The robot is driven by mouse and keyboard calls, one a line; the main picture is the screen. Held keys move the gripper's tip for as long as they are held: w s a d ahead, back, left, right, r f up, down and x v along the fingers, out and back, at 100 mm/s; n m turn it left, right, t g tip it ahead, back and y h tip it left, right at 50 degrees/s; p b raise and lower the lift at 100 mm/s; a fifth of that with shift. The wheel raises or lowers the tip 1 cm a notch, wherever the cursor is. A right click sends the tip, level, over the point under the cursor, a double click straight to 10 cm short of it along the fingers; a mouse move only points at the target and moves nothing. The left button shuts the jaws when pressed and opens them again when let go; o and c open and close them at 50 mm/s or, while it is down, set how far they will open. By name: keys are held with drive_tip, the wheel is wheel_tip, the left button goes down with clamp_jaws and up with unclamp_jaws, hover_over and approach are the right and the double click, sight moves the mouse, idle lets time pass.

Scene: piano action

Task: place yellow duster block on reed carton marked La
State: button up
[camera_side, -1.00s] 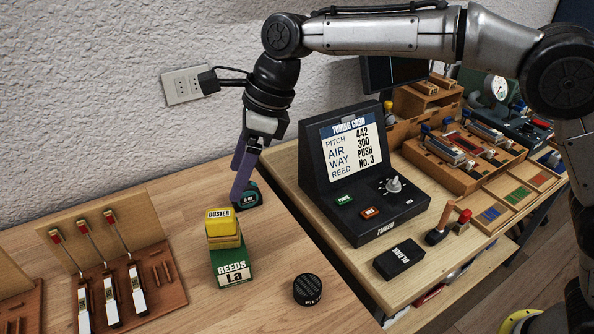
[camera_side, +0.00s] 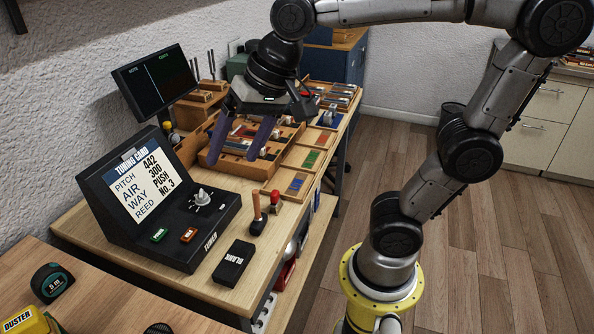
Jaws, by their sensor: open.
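The yellow duster block (camera_side: 24,321) is at the bottom left corner of the side view, cut off by the picture edge. Its white label reads DUSTER. The La reed carton under it is outside the current picture. My gripper (camera_side: 235,158) is open and empty, its two purple fingers pointing down and spread apart. It is far to the right of the duster block, in front of or above the wooden reed tray (camera_side: 232,143); its height over the tray is hard to tell.
The black tuning card console (camera_side: 155,205) stands between my gripper and the duster block. A black BLANK box (camera_side: 234,263), a wooden-handled tool (camera_side: 257,214) and a monitor (camera_side: 155,76) are nearby. A tape measure (camera_side: 52,283) lies near the duster block.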

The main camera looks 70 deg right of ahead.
drive_tip(key=s+d+f+n, duration=0.2)
drive_tip(key=s+f+n, duration=0.1)
drive_tip(key=s, duration=0.2)
drive_tip(key=s+d+f+n+h, duration=0.1)
drive_tip(key=s+d+f+n, duration=0.2)
drive_tip(key=s, duration=0.2)
drive_tip(key=shift+d+n+t+h, duration=0.25)
drive_tip(key=shift+n+t+h, duration=0.05)
